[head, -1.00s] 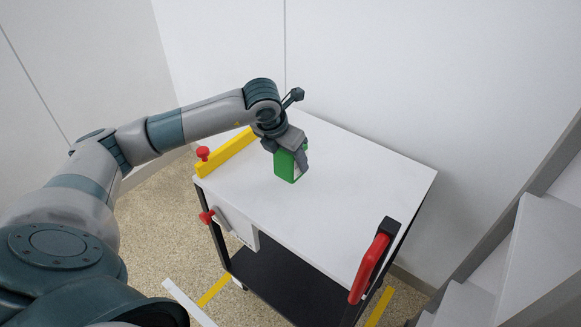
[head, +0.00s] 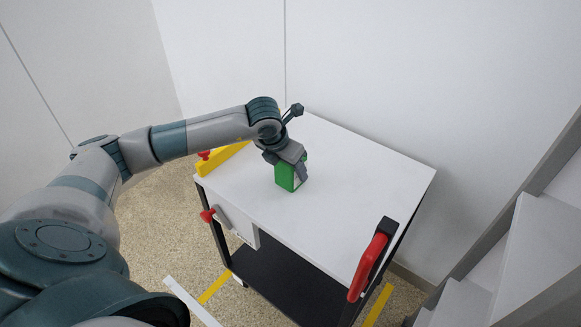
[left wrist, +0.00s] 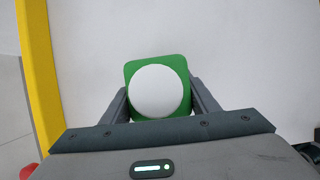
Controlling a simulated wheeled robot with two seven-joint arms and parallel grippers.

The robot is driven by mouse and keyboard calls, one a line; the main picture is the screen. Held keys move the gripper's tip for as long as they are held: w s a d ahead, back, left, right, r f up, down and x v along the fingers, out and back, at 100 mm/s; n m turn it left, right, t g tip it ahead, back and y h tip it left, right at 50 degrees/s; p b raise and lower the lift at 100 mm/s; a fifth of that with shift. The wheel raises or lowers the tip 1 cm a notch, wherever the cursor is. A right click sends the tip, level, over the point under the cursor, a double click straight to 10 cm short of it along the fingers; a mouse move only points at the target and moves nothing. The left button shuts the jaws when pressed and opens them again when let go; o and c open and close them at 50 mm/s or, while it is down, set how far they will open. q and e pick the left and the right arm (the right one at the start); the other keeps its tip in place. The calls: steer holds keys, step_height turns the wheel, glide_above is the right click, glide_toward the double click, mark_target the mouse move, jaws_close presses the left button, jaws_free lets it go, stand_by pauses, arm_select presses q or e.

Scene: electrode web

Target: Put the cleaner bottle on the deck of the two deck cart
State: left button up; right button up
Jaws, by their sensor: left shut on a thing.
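The cleaner bottle (head: 290,176) is a green box-like body, and in the left wrist view its round white cap (left wrist: 159,92) shows from above. My left gripper (head: 288,160) is shut on the bottle, with one finger on each side of it. The bottle is upright over the white top deck (head: 335,205) of the two deck cart. Its base looks at or very near the deck surface; I cannot tell if it touches. The cart also has a black lower deck (head: 285,285). My right gripper is not in view.
A yellow bar (head: 218,160) with a red knob lines the deck's left edge. A red handle (head: 369,266) stands at the front right corner. A wall is behind the cart and grey shelving (head: 530,235) stands at right. Most of the deck is clear.

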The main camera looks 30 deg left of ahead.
arm_select(q)
steer(key=shift+f, duration=0.1)
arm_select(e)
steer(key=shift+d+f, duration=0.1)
arm_select(q)
steer(key=o, duration=1.4)
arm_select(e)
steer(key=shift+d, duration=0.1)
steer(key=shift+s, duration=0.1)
arm_select(q)
steer(key=shift+r, duration=0.2)
steer(key=shift+s+r, duration=0.1)
steer(key=shift+r, duration=0.2)
steer(key=b+v, duration=0.1)
steer(key=v, duration=1)
steer(key=shift+b, duration=0.3)
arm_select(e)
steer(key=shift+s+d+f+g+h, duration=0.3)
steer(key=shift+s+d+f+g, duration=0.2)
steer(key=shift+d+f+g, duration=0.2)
arm_select(q)
steer(key=shift+s+r, duration=0.1)
steer(key=shift+s, duration=0.05)
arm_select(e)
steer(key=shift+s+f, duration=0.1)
